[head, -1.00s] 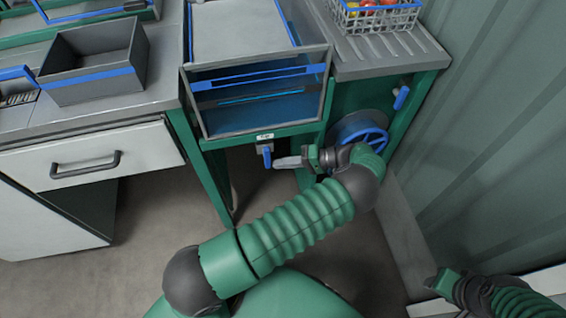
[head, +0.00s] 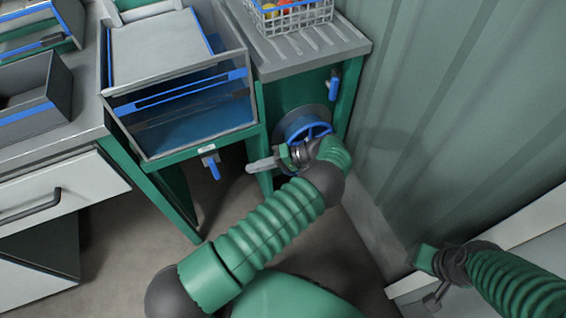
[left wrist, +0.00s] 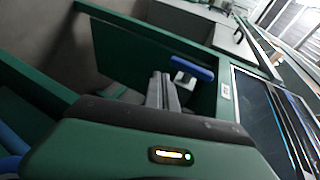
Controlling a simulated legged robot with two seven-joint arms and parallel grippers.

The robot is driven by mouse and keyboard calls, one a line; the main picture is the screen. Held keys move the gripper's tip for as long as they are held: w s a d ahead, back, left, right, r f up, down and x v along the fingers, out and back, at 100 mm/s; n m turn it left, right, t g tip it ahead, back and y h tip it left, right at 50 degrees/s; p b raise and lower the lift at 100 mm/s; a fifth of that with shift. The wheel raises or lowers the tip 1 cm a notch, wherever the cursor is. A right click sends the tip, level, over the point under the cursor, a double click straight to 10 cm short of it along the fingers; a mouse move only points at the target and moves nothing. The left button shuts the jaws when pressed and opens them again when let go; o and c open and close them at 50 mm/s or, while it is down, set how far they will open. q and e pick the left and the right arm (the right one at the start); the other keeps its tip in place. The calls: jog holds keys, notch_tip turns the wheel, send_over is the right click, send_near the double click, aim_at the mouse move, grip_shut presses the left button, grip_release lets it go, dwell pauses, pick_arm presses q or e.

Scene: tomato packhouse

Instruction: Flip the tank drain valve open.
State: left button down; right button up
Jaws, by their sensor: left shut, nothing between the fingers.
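The drain valve's blue lever (head: 213,168) hangs down from a pale fitting under the front of the clear-walled tank (head: 200,143). In the left wrist view the lever (left wrist: 192,67) lies just beyond the fingertips, near the tank's labelled green frame. My left gripper (head: 249,168) is shut and empty, its fingers pointing left at the lever from the right, with a gap between in the head view. The fingers also show in the left wrist view (left wrist: 161,77). My right gripper (head: 425,262) is at the lower right; its fingers are unclear.
A blue handwheel (head: 308,132) sits right behind my left wrist, with another blue lever (head: 333,86) above it. A wire basket (head: 292,17) of tomatoes stands on the drainboard. A corrugated wall (head: 450,110) closes the right side. A drawer cabinet (head: 50,205) stands left.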

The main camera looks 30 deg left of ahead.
pick_arm(q)
jog(key=shift+w+d+f+b, duration=0.15)
jog(key=shift+w+d+b, duration=0.2)
jog(key=shift+w+d, duration=0.7)
jog(key=shift+w+d+f+b, duration=0.1)
jog(key=shift+w+d+b, duration=0.2)
jog(key=shift+w+d, duration=0.7)
pick_arm(e)
jog(key=shift+a+f, duration=0.2)
jog(key=shift+a, duration=0.3)
jog(key=shift+a+f, duration=0.15)
jog(key=shift+a, duration=0.35)
